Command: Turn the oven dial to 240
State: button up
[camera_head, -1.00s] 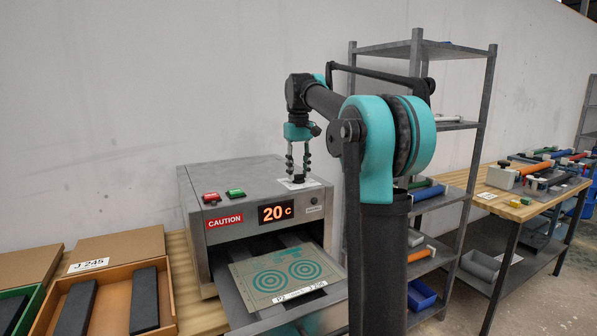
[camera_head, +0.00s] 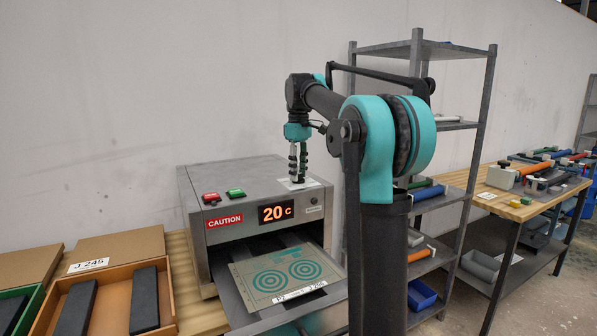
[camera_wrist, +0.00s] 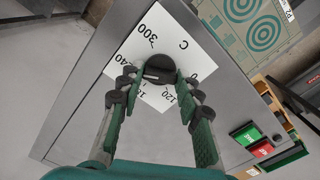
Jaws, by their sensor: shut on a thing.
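The oven (camera_head: 250,190) is a grey metal box with an orange display (camera_head: 276,213) that reads 20 C. Its black dial (camera_wrist: 160,68) sits on a white scale plate (camera_wrist: 190,52) on the oven's top. In the wrist view the marks 300, 120 and part of a 40 show around it; other marks are partly hidden by the fingers. My gripper (camera_wrist: 158,84) points down at the dial, with a fingertip on each side of it, shut on it. In the head view my gripper (camera_head: 298,181) stands over the top's right part and hides most of the dial.
A red button (camera_head: 211,198) and a green button (camera_head: 235,193) sit on the oven's top left. A plate with two ring patterns (camera_head: 285,275) lies on the tray in front. Boxes with dark slabs stand at the left; a metal shelf (camera_head: 425,50) stands behind my arm.

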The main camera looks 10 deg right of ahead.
aim_at(299, 174)
jog(key=o, duration=1.2)
jog(key=shift+c, duration=0.2)
jog(key=shift+r, duration=0.1)
notch_tip(299, 174, up, 12)
